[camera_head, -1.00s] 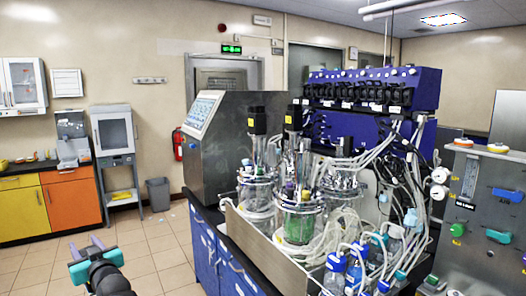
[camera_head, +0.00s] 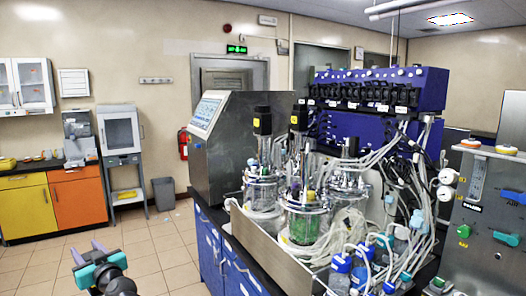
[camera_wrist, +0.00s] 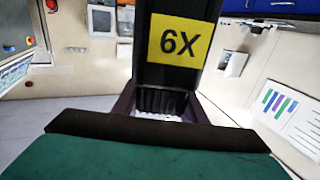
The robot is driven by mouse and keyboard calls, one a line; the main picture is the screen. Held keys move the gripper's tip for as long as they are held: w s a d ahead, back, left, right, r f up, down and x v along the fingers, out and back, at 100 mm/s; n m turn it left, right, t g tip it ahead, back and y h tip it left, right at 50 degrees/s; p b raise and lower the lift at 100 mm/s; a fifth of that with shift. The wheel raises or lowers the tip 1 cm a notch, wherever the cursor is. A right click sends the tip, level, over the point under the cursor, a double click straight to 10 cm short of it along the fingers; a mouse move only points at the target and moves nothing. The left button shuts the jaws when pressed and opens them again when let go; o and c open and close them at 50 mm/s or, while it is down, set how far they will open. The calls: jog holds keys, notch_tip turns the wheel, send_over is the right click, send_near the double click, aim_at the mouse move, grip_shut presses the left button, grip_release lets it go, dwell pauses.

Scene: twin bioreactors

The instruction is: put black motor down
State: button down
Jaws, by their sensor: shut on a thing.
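A black motor with a yellow "6X" label (camera_wrist: 180,38) fills the upper middle of the wrist view. My gripper (camera_wrist: 160,103) is shut on its lower end, between dark purple jaws. In the head view my gripper (camera_head: 88,252) is at the lower left, teal with purple fingers, over the floor and left of the bench. The held motor cannot be made out there. Two other black motors with yellow labels, a left one (camera_head: 262,123) and a right one (camera_head: 299,118), stand upright on the glass bioreactor vessels.
The bench with blue drawers (camera_head: 222,256) carries the vessels, tubing and a grey control console (camera_head: 228,150). Yellow and orange cabinets (camera_head: 78,203) stand at the far left, beside a white cabinet on a stand (camera_head: 121,130) and a grey bin (camera_head: 163,193). Tiled floor (camera_head: 150,240) is open between.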

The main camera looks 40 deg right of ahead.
jog(key=shift+r, duration=0.2)
jog(key=s+d+r+y, duration=0.1)
jog(key=s+d+r, duration=0.3)
jog(key=d+r, duration=0.5)
jog(key=s+d+r+n+b, duration=0.1)
jog(key=s+d+r, duration=0.2)
jog(key=d+r, duration=0.65)
jog(key=s+d+r+y, duration=0.1)
jog(key=s+d+r, duration=0.3)
jog(key=d+r, duration=0.5)
jog(key=s+d+r+m+h, duration=0.1)
jog(key=s+d+r+h, duration=0.2)
jog(key=s+d+r, duration=0.2)
jog(key=s+d+r+m+h+b, duration=0.1)
jog(key=s+d+r+m+h, duration=0.1)
jog(key=s+d+r, duration=0.4)
jog(key=s+d+r+m+h, duration=0.2)
jog(key=s+d+r, duration=0.3)
jog(key=s+d, duration=0.8)
jog(key=shift+s+d+r+g+h+b, duration=0.35)
jog(key=shift+s+h, duration=0.45)
jog(key=shift+s, duration=2.1)
jog(key=shift+a+f, duration=0.1)
jog(key=shift+f, duration=0.05)
jog(key=shift+w+b, duration=0.15)
jog(key=shift+b, duration=0.15)
